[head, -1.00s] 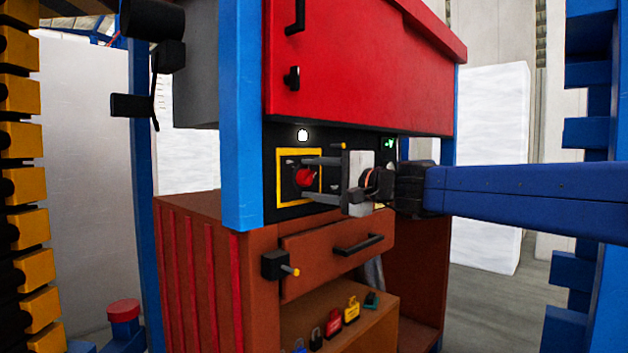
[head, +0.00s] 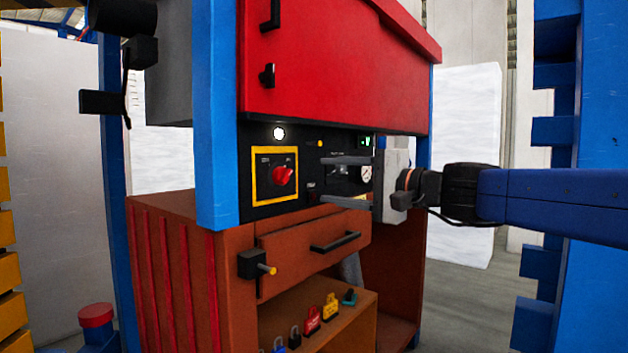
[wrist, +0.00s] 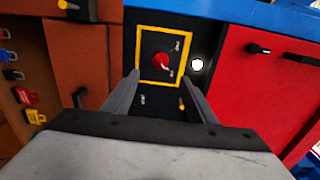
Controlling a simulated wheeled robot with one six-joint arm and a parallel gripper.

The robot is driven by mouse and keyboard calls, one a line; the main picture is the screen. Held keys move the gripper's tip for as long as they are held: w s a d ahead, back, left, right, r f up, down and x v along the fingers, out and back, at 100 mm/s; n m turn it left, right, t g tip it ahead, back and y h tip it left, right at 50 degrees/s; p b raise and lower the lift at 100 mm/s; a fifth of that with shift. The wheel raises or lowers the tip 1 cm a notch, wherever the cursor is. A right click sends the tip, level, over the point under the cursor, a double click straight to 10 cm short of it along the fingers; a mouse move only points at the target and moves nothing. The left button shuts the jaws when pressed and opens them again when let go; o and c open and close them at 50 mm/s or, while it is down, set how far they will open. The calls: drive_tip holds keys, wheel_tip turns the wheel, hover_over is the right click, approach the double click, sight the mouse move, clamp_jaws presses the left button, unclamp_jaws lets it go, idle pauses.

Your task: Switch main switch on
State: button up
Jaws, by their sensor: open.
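The main switch is a red rotary knob (head: 284,176) on a yellow-framed black plate (head: 255,189) at the left of the black control panel. Its handle is tilted toward the upper right in the head view. The knob also shows in the wrist view (wrist: 161,61), ahead of and between the finger tips. My gripper (head: 322,180) is open and empty, to the right of the knob and apart from it. Its two grey fingers point left, one above the other. A round white lamp (head: 278,133) above the plate looks lit.
A red cabinet door (head: 340,65) with black handles is above the panel. Below are a brown drawer (head: 300,260), a black box with a yellow-tipped lever (head: 252,265), and a shelf with several padlocks (head: 330,305). A blue post (head: 215,120) stands left of the panel.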

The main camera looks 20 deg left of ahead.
drive_tip(key=shift+v, duration=2.45)
drive_tip(key=s+d+f+n+h, duration=0.1)
drive_tip(key=s+d+f+h, duration=0.4)
drive_tip(key=d+f, duration=0.8)
drive_tip(key=s+d+f+n+g+h, duration=0.1)
drive_tip(key=s+d+f+n+h, duration=0.1)
drive_tip(key=s+d+f+h, duration=0.4)
drive_tip(key=s+d+f+n+g+h, duration=0.1)
drive_tip(key=s+d+f+h, duration=0.4)
drive_tip(key=s+d+f, duration=0.7)
drive_tip(key=d+f, duration=0.8)
drive_tip(key=f, duration=0.3)
drive_tip(key=shift+n+h, duration=0.3)
drive_tip(key=shift+a, duration=0.1)
drive_tip(key=shift+c, duration=0.7)
